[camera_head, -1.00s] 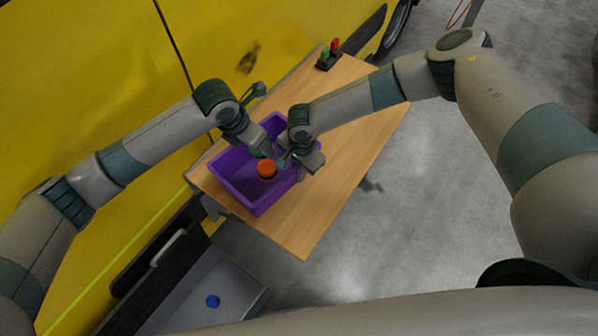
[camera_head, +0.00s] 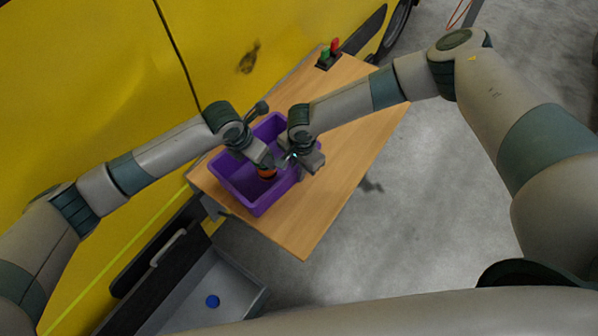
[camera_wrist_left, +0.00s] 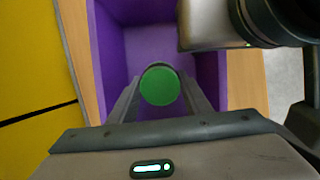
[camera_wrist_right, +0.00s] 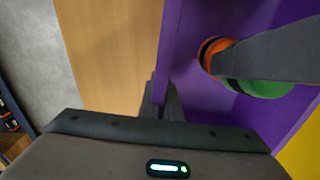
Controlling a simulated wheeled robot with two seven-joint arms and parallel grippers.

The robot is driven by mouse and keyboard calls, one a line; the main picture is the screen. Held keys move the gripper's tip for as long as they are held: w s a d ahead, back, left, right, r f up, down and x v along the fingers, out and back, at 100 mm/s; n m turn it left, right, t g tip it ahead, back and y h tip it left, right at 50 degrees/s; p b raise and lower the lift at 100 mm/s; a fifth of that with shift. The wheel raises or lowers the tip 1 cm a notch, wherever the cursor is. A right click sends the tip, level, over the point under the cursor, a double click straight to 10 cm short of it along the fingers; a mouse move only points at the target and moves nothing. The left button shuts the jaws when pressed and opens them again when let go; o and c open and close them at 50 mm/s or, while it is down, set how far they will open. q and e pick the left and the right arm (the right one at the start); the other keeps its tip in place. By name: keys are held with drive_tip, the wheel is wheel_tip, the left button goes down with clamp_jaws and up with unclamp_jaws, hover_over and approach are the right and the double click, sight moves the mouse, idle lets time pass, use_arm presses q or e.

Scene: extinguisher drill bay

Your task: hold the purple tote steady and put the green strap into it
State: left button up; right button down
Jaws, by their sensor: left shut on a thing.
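The purple tote (camera_head: 228,186) stands on the wooden table. My left gripper (camera_head: 267,164) is down inside the tote's opening, shut on the green strap, which shows as a round green end between its fingers in the left wrist view (camera_wrist_left: 160,86). In the head view the gripper hides the strap; its green edge shows in the right wrist view (camera_wrist_right: 268,90). My right gripper (camera_head: 291,160) is at the tote's right wall, its fingers closed over the rim in the right wrist view (camera_wrist_right: 163,98). I cannot tell whether the strap touches the tote floor.
A small dark holder with red and green pieces (camera_head: 328,58) stands at the table's far end. The table (camera_head: 340,135) is bare right of the tote. A yellow vehicle (camera_head: 90,80) stands behind.

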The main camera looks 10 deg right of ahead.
use_arm(q)
drive_tip(key=shift+f, duration=0.35)
drive_tip(key=o, duration=1.3)
drive_tip(key=v, duration=1.2)
